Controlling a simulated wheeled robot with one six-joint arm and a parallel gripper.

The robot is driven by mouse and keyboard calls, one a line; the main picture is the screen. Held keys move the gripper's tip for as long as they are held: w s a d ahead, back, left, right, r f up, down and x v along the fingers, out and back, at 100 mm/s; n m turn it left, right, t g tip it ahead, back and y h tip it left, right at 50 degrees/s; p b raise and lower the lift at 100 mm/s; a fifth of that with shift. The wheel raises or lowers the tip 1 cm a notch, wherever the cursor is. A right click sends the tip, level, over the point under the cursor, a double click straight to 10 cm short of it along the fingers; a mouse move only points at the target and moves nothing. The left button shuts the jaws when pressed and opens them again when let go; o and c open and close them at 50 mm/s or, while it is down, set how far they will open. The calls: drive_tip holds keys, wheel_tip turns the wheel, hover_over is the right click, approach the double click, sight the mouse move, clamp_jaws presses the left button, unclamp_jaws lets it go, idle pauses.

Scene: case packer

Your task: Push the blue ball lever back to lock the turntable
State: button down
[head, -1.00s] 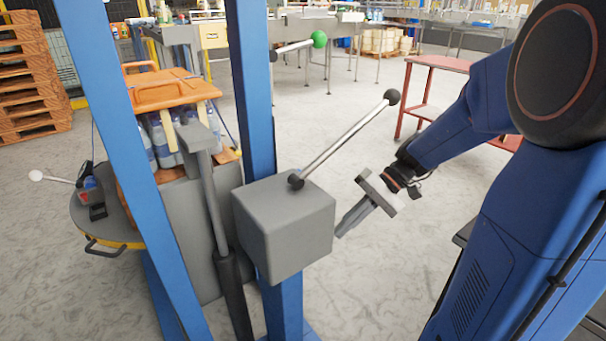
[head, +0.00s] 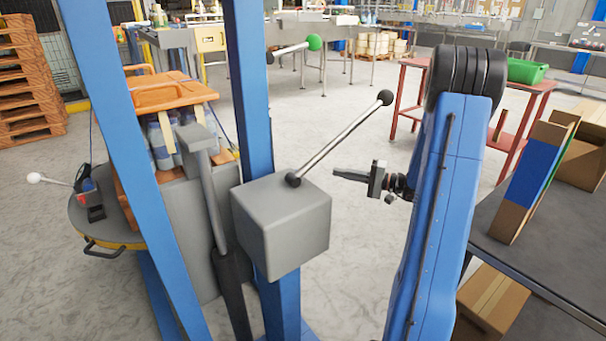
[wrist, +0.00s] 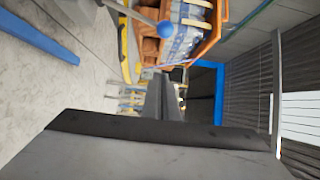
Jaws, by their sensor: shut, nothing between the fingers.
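In the wrist view a blue ball (wrist: 165,29) tops a grey lever rod (wrist: 128,11), beyond and above my finger tips. I cannot make out the blue ball in the head view. The grey turntable (head: 78,213) with a yellow rim stands at the left in the head view, bearing an orange-topped stack of bottles (head: 172,98). My gripper (head: 337,173) is shut and empty, right of the grey box, pointing left. Its closed fingers also show in the wrist view (wrist: 160,98).
A grey box (head: 283,228) with a black-ball lever (head: 340,138) stands between my gripper and the turntable, beside blue posts (head: 250,100). A green-ball lever (head: 290,50) and a white-ball lever (head: 50,179) also show. A dark table (head: 545,255) with cartons is at right.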

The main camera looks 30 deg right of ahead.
drive_tip(key=shift+a, duration=0.1)
drive_tip(key=w+a, duration=0.5)
drive_tip(key=a, duration=0.5)
drive_tip(key=shift+a, duration=0.2)
drive_tip(key=shift+w+r, duration=0.1)
idle(0.4)
